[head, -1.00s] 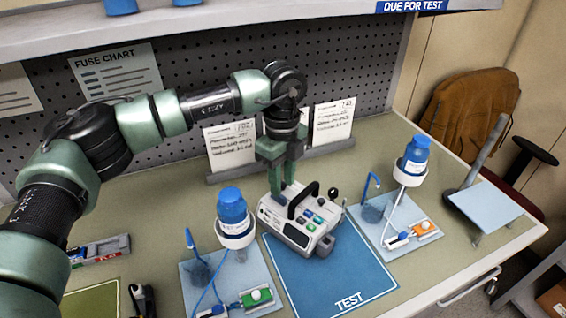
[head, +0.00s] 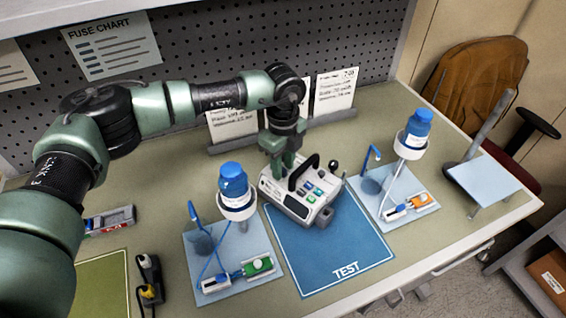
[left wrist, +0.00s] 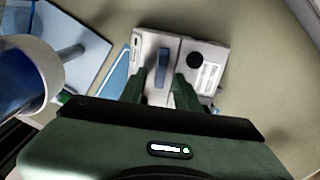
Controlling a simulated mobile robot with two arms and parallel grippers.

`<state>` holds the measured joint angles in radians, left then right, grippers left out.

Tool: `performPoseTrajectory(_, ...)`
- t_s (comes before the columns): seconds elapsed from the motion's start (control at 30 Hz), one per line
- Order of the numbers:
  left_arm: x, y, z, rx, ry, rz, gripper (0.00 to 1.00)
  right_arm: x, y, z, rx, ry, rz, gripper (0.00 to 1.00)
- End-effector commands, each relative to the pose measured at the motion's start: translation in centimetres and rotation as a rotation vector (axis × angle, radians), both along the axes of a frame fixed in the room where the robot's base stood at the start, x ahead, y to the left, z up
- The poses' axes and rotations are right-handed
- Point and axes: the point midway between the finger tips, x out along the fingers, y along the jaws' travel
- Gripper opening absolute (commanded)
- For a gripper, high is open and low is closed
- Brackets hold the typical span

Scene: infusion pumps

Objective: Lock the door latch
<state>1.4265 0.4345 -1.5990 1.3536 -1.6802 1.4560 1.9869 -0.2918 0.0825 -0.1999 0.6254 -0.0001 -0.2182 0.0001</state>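The infusion pump (head: 307,199) is a white box with a black handle and coloured buttons, at the back edge of the blue TEST mat. My left gripper (head: 283,167) points down at the pump's back left part, partly hiding it. In the left wrist view my left gripper (left wrist: 160,92) has its two green fingers apart over the pump (left wrist: 207,66). A grey-blue bar (left wrist: 162,62), possibly the latch, shows on the pump just beyond the gap between the fingers. I cannot tell if they touch the pump. My right gripper is not in view.
Drip stands with blue bottles stand left (head: 232,182) and right (head: 416,128) of the pump, close to it. The TEST mat (head: 335,250) is clear in front. White cards (head: 335,92) stand behind. A black-and-yellow tool (head: 150,280) lies at the front left.

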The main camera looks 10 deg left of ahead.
Motion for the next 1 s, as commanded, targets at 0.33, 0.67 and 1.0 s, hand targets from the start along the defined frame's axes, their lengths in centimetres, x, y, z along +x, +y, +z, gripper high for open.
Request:
performPoseTrajectory(0.33, 0.0, 0.0, 0.0, 0.0, 0.0, 0.0, 0.0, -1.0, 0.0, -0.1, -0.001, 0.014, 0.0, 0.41)
performPoseTrajectory(0.67, 0.0, 0.0, -0.2, 0.0, 0.0, -0.038, 0.0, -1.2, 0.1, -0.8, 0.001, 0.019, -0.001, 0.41)
performPoseTrajectory(1.0, 0.0, 0.1, -0.4, -0.001, -0.002, -0.262, 0.0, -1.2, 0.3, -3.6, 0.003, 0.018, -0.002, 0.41)
